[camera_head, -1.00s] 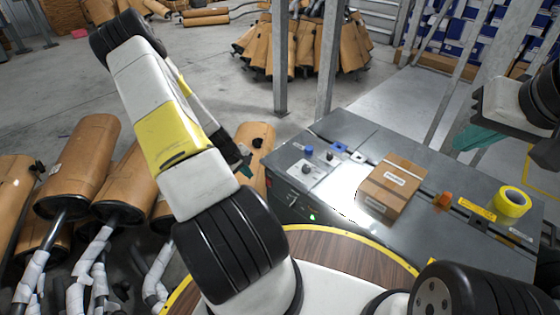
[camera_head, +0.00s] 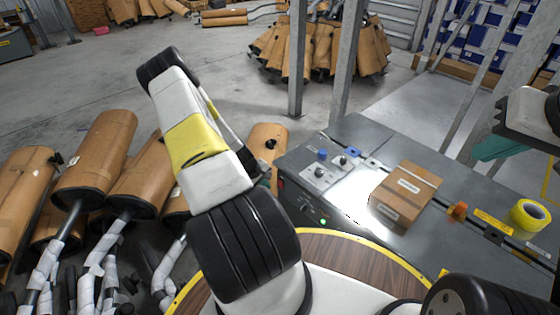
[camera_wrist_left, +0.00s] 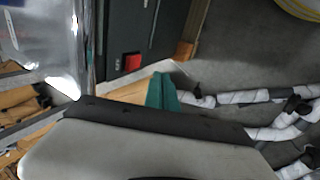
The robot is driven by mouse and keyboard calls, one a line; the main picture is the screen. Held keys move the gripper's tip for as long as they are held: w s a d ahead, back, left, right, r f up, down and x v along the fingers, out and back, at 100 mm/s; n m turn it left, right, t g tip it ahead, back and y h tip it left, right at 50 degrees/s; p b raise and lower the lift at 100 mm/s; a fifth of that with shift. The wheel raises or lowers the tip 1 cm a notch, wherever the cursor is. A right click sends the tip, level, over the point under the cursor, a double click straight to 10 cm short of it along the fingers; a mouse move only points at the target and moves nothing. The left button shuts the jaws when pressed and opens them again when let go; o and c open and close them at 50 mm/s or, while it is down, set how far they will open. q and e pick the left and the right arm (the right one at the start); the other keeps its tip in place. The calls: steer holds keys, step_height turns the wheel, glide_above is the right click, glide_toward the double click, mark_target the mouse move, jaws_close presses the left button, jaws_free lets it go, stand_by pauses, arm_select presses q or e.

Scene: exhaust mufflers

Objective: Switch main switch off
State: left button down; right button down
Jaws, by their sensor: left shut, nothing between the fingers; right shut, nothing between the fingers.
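The grey control cabinet (camera_head: 430,160) stands right of my left arm. A small red part (camera_head: 281,183) shows at its left side. The left wrist view shows a red square part (camera_wrist_left: 132,63) on a dark cabinet face; whether its switch position is on or off cannot be told. My left gripper (camera_wrist_left: 162,91) shows there as teal fingertips, shut and empty, below and right of the red part and apart from it in the picture. In the head view my left arm hides most of that gripper. My right gripper (camera_head: 503,145) is shut and empty at the right, above the cabinet.
The cabinet top carries a cardboard box (camera_head: 404,193), a yellow tape roll (camera_head: 528,215), an orange part (camera_head: 457,211) and a blue knob (camera_head: 322,154). A green light (camera_head: 322,221) glows on its front. Wrapped mufflers (camera_head: 95,160) stand close on the left. A metal post (camera_head: 297,60) rises behind.

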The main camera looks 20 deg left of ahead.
mark_target(280, 184)
arm_select(q)
steer(key=shift+w+d+f, duration=0.35)
steer(key=shift+w+f, duration=0.05)
steer(key=shift+w, duration=0.4)
steer(key=shift+w+d+f, duration=0.3)
steer(key=shift+w+f, duration=0.1)
steer(key=shift+w, duration=0.45)
steer(key=shift+w+d+f, duration=0.35)
steer(key=shift+w+f, duration=0.05)
steer(key=shift+w, duration=0.4)
